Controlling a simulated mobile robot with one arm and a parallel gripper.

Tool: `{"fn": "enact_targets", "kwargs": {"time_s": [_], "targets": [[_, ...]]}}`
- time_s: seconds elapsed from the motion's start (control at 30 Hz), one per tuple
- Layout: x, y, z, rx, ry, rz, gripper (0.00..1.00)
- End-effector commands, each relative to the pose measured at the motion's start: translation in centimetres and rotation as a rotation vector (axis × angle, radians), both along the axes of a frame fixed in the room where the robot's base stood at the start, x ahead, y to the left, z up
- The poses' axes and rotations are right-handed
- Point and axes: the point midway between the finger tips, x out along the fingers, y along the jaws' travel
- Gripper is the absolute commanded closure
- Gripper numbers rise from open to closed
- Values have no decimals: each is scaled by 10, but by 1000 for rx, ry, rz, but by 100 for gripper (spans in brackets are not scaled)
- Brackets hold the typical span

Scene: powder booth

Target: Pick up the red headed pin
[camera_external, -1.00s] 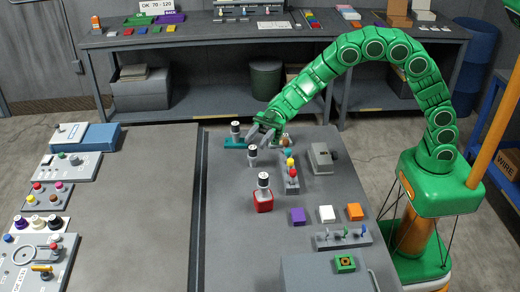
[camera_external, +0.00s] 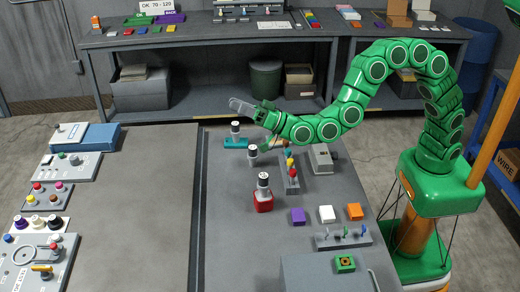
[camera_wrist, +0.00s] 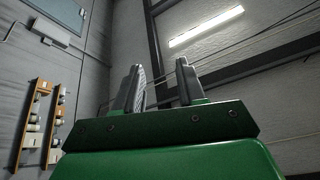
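A small stand (camera_external: 292,186) on the right part of the grey table holds a few ball-headed pins in a row. A red head (camera_external: 293,173) shows at its near end, with a yellow head (camera_external: 290,162) behind it; the pin shafts are too small to make out. My gripper (camera_external: 240,104) is raised above the far end of the table, behind and left of the stand, and points left and slightly up. In the wrist view my gripper (camera_wrist: 159,88) has its fingers apart with nothing between them. The wrist view shows only wall and ceiling, no pins.
Black-and-white capped pieces stand on a teal base (camera_external: 234,143) and a red base (camera_external: 264,204). A grey box (camera_external: 321,157) is right of the stand. The table's left part (camera_external: 130,215) is clear.

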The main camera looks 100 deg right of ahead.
Motion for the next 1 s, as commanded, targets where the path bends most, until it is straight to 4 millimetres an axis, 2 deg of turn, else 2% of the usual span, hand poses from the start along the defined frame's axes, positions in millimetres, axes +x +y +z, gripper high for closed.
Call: {"fn": "enact_targets", "kwargs": {"time_s": [0.17, 0.37, 0.47, 0.6, 0.7, 0.83, 0.9, 1.0], "targets": [[-22, -5, -49, 62, 148, -165, 60], [-65, -7, -119, 88, 363, -340, 60], [-95, -5, -157, 84, 485, -420, 60], [-145, 1, -207, 55, 669, -516, 60], [-180, 6, -236, 26, 784, -565, 60], [-215, 10, -260, -6, 892, -609, 60], [-225, 11, -266, -17, 924, -620, 60], [-231, 10, -270, -25, 943, -630, 60]]}}
